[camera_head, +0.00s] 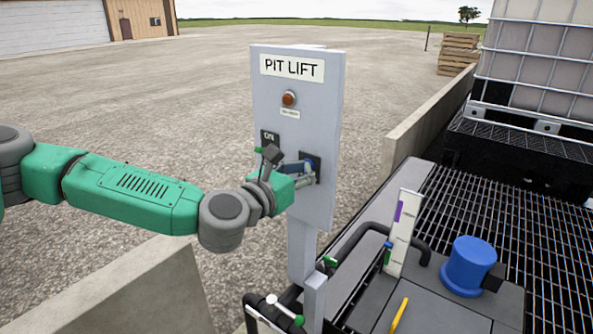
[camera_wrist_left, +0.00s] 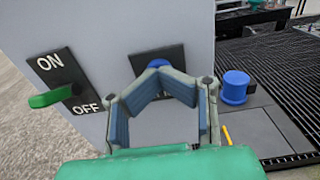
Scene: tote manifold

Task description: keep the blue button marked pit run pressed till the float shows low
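My left gripper (camera_head: 307,175) reaches the front of the grey PIT LIFT panel (camera_head: 318,115), at the button's dark plate. In the left wrist view its fingers (camera_wrist_left: 157,76) converge, tips together and nothing between them. The blue button (camera_wrist_left: 158,63) shows just beyond the tips on its dark plate (camera_wrist_left: 175,56). The tips appear to be against it, but how far it is pressed is hidden. A white upright gauge (camera_head: 404,235) has a purple band near its top; its small lettering is unreadable. My right gripper is out of view.
An amber lamp (camera_head: 289,98) and an ON/OFF switch with a green lever (camera_wrist_left: 52,97) are on the panel. A blue cylinder (camera_head: 468,265) stands beside the black grating (camera_head: 530,215). A low concrete wall (camera_head: 140,290) runs below my left arm.

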